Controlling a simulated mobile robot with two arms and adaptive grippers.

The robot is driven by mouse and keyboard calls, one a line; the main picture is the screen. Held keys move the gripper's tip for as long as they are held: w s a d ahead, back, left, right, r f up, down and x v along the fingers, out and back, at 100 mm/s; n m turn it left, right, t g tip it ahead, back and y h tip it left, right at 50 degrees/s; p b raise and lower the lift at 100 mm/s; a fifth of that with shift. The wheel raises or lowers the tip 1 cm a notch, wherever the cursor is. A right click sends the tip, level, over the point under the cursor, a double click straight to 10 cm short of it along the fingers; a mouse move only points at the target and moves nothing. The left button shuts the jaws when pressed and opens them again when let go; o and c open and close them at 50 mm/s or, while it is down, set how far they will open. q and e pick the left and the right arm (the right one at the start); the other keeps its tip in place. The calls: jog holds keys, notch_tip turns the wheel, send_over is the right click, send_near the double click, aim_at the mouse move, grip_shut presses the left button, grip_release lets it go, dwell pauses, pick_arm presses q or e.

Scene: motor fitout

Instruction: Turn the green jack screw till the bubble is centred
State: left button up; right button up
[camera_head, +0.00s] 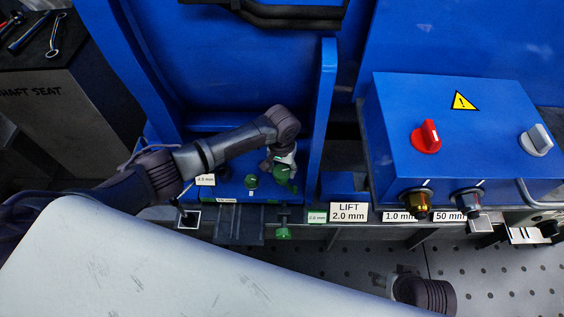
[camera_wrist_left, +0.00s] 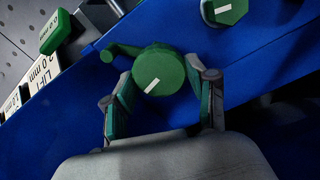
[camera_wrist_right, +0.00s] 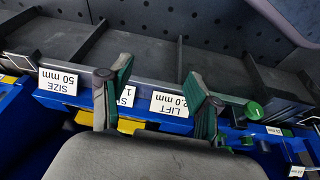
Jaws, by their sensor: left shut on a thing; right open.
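A round green jack screw (camera_wrist_left: 158,66) with a white line on its top and a short side handle shows in the left wrist view. My left gripper (camera_wrist_left: 160,88) is shut on it, one finger on each side. In the head view, the left gripper (camera_head: 284,160) reaches down over the green screw (camera_head: 283,174) on the blue base. A second green knob (camera_head: 251,181) with a white mark stands just left of it. I cannot make out the bubble in any view. My right gripper (camera_wrist_right: 160,85) is open and empty in the right wrist view.
A blue control box (camera_head: 450,150) with red and grey knobs stands at the right. A LIFT 2.0 mm label (camera_head: 348,212) sits on the front ledge. A blue upright (camera_head: 325,115) rises close to my left gripper. A pale panel (camera_head: 180,265) covers the lower left.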

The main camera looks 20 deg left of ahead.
aim_at(282, 171)
pick_arm(q)
jog(key=n+p, duration=0.2)
jog(key=p, duration=0.1)
jog(key=shift+d+r+n, duration=0.1)
jog(key=shift+r+n, duration=0.05)
jog(key=shift+n, duration=0.15)
jog(key=shift+s, duration=0.1)
pick_arm(e)
jog(key=s+f+g, duration=0.1)
jog(key=s+f, duration=0.3)
jog(key=f, duration=0.8)
jog(key=shift+s+d+f+g, duration=0.15)
jog(key=shift+d+f+g, duration=0.1)
jog(key=shift+d+g, duration=0.1)
pick_arm(q)
jog(key=o, duration=1.2)
jog(key=shift+s, duration=0.15)
jog(key=shift+c, duration=0.2)
notch_tip(282, 171, up, 12)
jog(key=shift+f, duration=0.2)
